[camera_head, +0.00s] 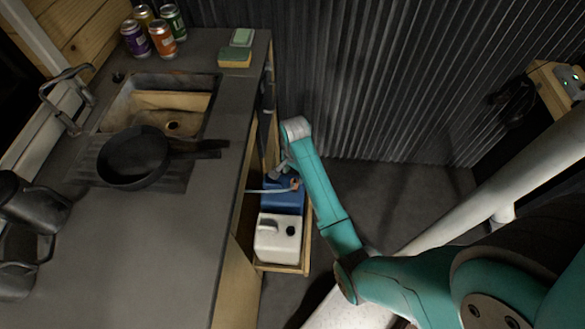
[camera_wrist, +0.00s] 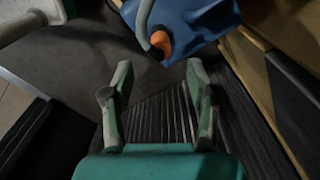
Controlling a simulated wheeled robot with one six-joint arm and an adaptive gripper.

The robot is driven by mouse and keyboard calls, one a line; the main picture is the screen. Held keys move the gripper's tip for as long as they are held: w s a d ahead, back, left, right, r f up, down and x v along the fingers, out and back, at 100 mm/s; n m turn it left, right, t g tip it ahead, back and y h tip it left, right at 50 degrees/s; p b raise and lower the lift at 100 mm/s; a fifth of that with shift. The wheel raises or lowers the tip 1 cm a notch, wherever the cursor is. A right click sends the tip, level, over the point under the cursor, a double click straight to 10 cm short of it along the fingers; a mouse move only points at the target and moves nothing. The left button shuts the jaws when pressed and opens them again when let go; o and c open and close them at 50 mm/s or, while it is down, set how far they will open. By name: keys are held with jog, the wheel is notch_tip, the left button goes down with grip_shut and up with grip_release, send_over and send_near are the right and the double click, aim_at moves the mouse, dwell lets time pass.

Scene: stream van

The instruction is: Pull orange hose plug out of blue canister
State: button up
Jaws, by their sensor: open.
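The blue canister (camera_head: 283,200) stands in the low wooden drawer beside the counter, behind a white canister. In the wrist view the blue canister (camera_wrist: 200,20) is at the top, with the orange plug (camera_wrist: 160,42) seated at its top and a light grey hose (camera_wrist: 145,18) running up from it. In the head view the plug (camera_head: 295,184) is a small orange spot by the end of my arm. My gripper (camera_wrist: 153,72) is open and empty. Its fingertips lie below the plug in the wrist view, apart from it.
The white canister (camera_head: 278,240) with a black cap stands in the drawer's near end. The counter (camera_head: 150,240) edges the drawer on the left, with a pan (camera_head: 133,158) on it. A corrugated wall (camera_head: 370,80) is behind; open floor lies to the right.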

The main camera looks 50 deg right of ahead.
aim_at(294, 182)
notch_tip(294, 182, down, 8)
jog(key=shift+r, duration=0.1)
dwell(0.4)
grip_shut()
